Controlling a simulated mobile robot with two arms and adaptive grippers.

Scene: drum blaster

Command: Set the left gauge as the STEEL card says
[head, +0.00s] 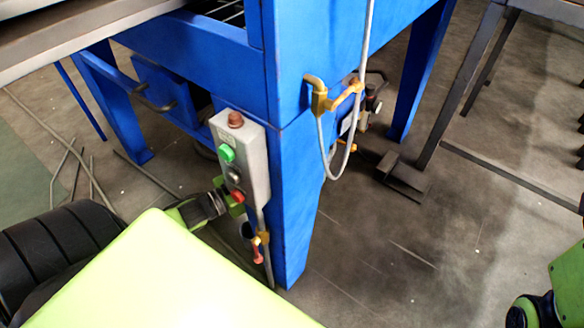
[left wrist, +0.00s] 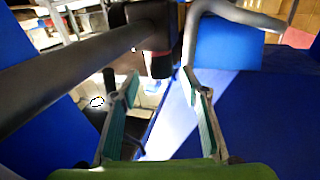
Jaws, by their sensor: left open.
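No gauge and no STEEL card can be made out in either view. My left gripper shows in the left wrist view (left wrist: 161,80), with its two fingers apart and nothing clearly between them. A dark cylindrical end with a reddish band (left wrist: 161,62) is in line with the fingertips; I cannot tell if it touches them. In the head view my left wrist reaches the lower left side of a grey control box (head: 243,165), and the fingertips are hidden there. My right gripper is not in view; only a green part of my arm shows at the right edge.
The control box has a green button (head: 227,153) and a red button (head: 238,196). It is on a blue machine frame (head: 296,170). A yellow fitting with a hose (head: 319,97) is on the frame.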

